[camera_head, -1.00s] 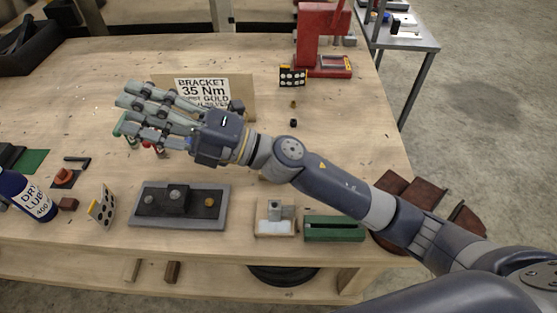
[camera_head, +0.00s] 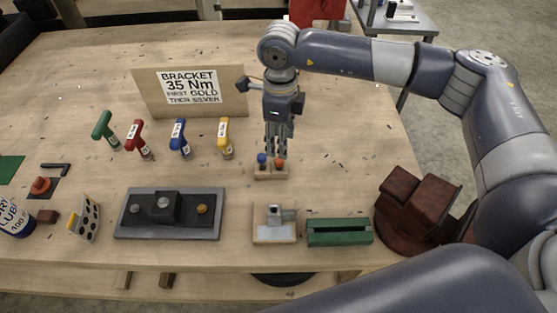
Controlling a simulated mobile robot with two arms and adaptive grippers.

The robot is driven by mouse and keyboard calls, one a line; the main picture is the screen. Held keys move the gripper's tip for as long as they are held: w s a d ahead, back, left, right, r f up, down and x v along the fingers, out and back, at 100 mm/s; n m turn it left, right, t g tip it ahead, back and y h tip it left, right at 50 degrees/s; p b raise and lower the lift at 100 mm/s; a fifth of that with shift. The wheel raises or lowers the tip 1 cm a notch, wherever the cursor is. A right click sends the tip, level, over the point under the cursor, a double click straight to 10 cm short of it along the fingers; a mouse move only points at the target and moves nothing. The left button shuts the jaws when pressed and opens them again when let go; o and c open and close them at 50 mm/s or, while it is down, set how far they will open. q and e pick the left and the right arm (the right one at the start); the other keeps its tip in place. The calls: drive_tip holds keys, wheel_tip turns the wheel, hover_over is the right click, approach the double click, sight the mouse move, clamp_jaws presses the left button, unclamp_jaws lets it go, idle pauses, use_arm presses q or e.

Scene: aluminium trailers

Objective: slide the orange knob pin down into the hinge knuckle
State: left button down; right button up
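The orange knob pin (camera_head: 279,162) stands in a small wooden holder (camera_head: 270,174), to the right of a blue knob pin (camera_head: 262,159). My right gripper (camera_head: 276,155) points straight down over the holder. Its fingertips are at the height of the knobs, right by the orange one. The fingers look close together and partly cover the pins, so I cannot tell whether they grip the orange knob. A small grey metal block, apparently the hinge knuckle (camera_head: 275,214), sits on a pale wooden base (camera_head: 273,236) nearer the front edge. My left gripper is out of view.
A green slotted block (camera_head: 339,232) and brown metal parts (camera_head: 418,203) lie right of the base. A grey plate fixture (camera_head: 168,228) lies to its left. Several coloured-handled tools, including a yellow one (camera_head: 224,137), stand before the sign board (camera_head: 189,92).

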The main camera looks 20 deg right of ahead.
sight(278, 159)
wheel_tip(278, 159, down, 3)
drive_tip(key=shift+r+p, duration=0.15)
drive_tip(key=shift+p, duration=0.2)
drive_tip(key=shift+f+p, duration=0.25)
drive_tip(key=shift+p, duration=0.05)
drive_tip(key=f+p, duration=0.2)
drive_tip(key=f, duration=0.1)
drive_tip(key=shift+w+a+f, duration=0.15)
drive_tip(key=shift+w+f, duration=0.05)
drive_tip(key=shift+f, duration=0.7)
drive_tip(key=c, duration=1)
